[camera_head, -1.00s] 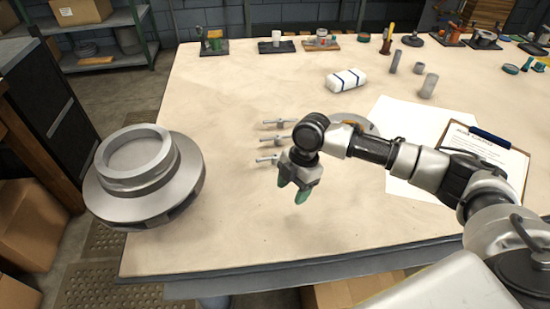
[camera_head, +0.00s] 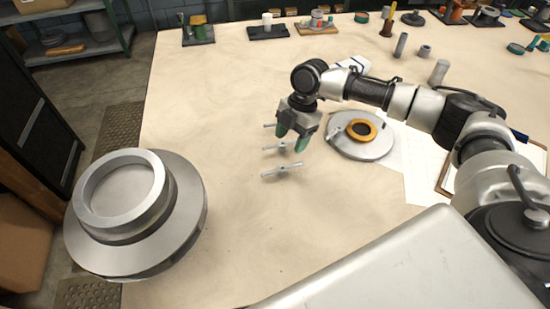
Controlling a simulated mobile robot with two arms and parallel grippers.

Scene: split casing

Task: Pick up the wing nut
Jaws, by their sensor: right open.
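Three small grey wing nuts lie in a row on the beige table: a near one (camera_head: 281,170), a middle one (camera_head: 276,147) and a far one (camera_head: 269,126). My right gripper (camera_head: 291,140) points down with green fingertips, open and empty. In the picture it sits just above and right of the middle and far wing nuts and partly covers them. I cannot tell its exact height over the table. My left gripper is not in view.
A large grey round casing part (camera_head: 135,215) stands at the table's left edge. A grey disc with an orange ring (camera_head: 361,137) lies right of the gripper.

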